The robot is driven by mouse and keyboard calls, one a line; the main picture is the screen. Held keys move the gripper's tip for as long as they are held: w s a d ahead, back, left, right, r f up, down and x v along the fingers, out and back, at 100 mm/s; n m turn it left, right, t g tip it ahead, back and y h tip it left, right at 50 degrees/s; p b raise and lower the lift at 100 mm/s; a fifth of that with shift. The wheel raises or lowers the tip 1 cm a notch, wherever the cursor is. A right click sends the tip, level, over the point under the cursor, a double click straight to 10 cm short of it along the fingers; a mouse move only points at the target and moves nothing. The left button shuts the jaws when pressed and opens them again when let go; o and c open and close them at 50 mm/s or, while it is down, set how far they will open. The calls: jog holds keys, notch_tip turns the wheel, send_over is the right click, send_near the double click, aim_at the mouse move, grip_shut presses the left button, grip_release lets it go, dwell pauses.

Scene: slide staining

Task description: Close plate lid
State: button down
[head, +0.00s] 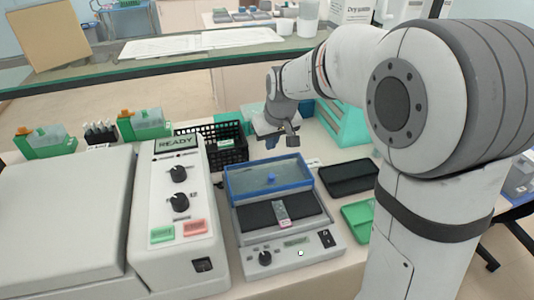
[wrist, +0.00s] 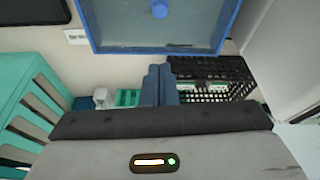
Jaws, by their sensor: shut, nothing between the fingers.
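The hot plate (head: 250,218) is a grey unit with a dark top, a knob and a small display. A slide (head: 282,211) with a pinkish label lies on its dark surface. Its clear lid (head: 240,184) has a blue frame and a blue knob and stands raised at the back edge of the plate, open. The lid also shows at the top of the wrist view (wrist: 120,30). My gripper (head: 292,140) is behind and above the lid, apart from it in the head view. Its blue fingers (wrist: 158,72) are shut together and empty, pointing toward the lid's frame.
A machine reading READY (head: 172,215) stands left of the plate. A black basket (head: 228,140) and a teal rack (head: 350,125) are behind. A black tray (head: 348,177) and a green tray (head: 358,220) lie to the right. A glass-edged shelf (head: 150,68) spans the back.

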aim_at(267, 174)
jog(key=x, duration=0.3)
jog(key=p+x, duration=0.1)
jog(key=x, duration=0.3)
jog(key=p+x, duration=0.1)
jog(key=x, duration=0.2)
jog(key=shift+w+a+f, duration=0.1)
jog(key=shift+w+a, duration=0.3)
jog(key=s, duration=0.1)
jog(key=s+d+p, duration=0.1)
jog(key=s, duration=0.1)
jog(key=shift+d, duration=0.15)
jog(key=shift+s+d, duration=0.15)
jog(key=shift+s, duration=0.1)
